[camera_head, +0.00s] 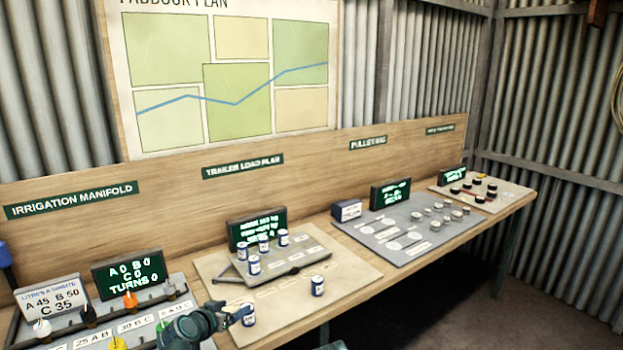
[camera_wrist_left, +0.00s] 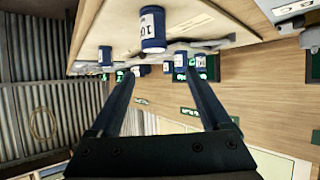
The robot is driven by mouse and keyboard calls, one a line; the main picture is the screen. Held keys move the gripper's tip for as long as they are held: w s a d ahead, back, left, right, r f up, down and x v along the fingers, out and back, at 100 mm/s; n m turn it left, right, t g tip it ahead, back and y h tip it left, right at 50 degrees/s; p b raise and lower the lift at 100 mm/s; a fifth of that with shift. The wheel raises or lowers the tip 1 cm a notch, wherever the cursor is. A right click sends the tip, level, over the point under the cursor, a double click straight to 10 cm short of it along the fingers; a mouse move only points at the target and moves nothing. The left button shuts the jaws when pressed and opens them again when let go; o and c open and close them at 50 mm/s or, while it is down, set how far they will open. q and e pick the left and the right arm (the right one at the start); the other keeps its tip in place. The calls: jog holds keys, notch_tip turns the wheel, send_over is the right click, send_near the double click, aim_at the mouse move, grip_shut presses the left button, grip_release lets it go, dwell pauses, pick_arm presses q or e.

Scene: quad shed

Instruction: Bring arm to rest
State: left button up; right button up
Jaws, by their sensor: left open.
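My left gripper (camera_head: 238,313) reaches in low over the front of the trailer load board. It also shows in the wrist view (camera_wrist_left: 155,75), its two fingers apart with nothing gripped between them. A blue-and-white can (camera_head: 249,317) stands close by the fingertips in the head view; I cannot tell whether they touch. A blue can with a white label (camera_wrist_left: 152,28) shows large beyond the fingertips in the wrist view, off to one side of the gap.
Several cans stand on the small trailer platform (camera_head: 283,267), and another can (camera_head: 317,285) is on the board in front of it. The irrigation manifold (camera_head: 88,318) with coloured knobs is at left. The pulley board (camera_head: 405,228) lies to the right. Dark floor is clear beyond the bench.

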pick_arm(q)
jog(key=s+d+f+m+g+p, duration=0.1)
jog(key=s+d+f+g, duration=0.2)
jog(key=s+d, duration=0.25)
jog(key=s+d+f+m+g, duration=0.1)
jog(key=s+d+f+g, duration=0.3)
jog(key=d, duration=0.3)
jog(key=s+d+f+g+y, duration=0.1)
jog(key=s+g+y, duration=0.1)
jog(key=s, duration=0.5)
jog(key=s+d+f+n+g+y+p, duration=0.1)
jog(key=s+g+y, duration=0.1)
jog(key=s, duration=0.6)
jog(key=shift+s+d+f+g+y, duration=0.2)
jog(key=shift+d+g+y, duration=0.15)
jog(key=shift+g, duration=0.45)
